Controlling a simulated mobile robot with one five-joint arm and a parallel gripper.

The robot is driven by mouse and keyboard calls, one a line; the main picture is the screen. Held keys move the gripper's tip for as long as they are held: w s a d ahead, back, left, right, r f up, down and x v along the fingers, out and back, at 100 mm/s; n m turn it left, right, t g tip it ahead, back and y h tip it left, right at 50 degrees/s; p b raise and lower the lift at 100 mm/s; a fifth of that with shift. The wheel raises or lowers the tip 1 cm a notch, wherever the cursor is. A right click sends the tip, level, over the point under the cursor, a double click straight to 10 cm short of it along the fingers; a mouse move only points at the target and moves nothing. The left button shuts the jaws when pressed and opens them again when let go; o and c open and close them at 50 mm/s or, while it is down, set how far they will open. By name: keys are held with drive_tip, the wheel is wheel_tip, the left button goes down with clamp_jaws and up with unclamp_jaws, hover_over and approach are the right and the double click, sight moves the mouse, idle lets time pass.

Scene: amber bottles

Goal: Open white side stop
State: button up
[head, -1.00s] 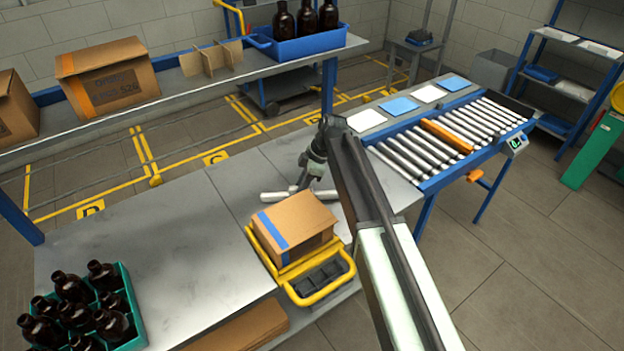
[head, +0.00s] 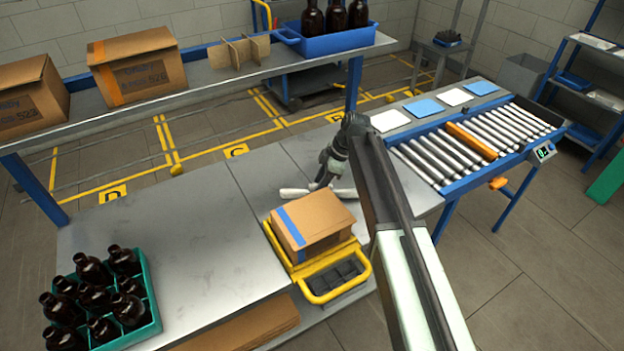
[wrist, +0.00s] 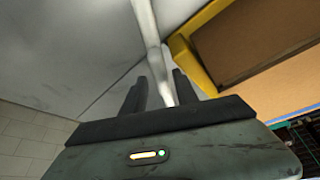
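The white side stop (head: 294,193) is a white bar low over the grey table, just behind the cardboard box in its yellow frame. My gripper (head: 318,184) is over it, pointing down, and covers its middle in the head view. In the wrist view the white bar (wrist: 146,22) runs from the top edge down between the two dark fingers of my gripper (wrist: 160,77). The fingers stand apart on either side of the bar, with gaps showing. Whether either finger touches it cannot be told.
The cardboard box (head: 312,222) sits in the yellow frame (head: 330,292) close in front. A roller conveyor (head: 470,150) stands to the right. A green crate (head: 150,325) of amber bottles is at the front left. A shelf (head: 200,85) runs along the back. The table's middle left is clear.

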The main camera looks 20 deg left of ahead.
sight(331, 184)
drive_tip(key=p+v, duration=0.7)
drive_tip(key=v, duration=0.1)
drive_tip(key=shift+r, duration=0.1)
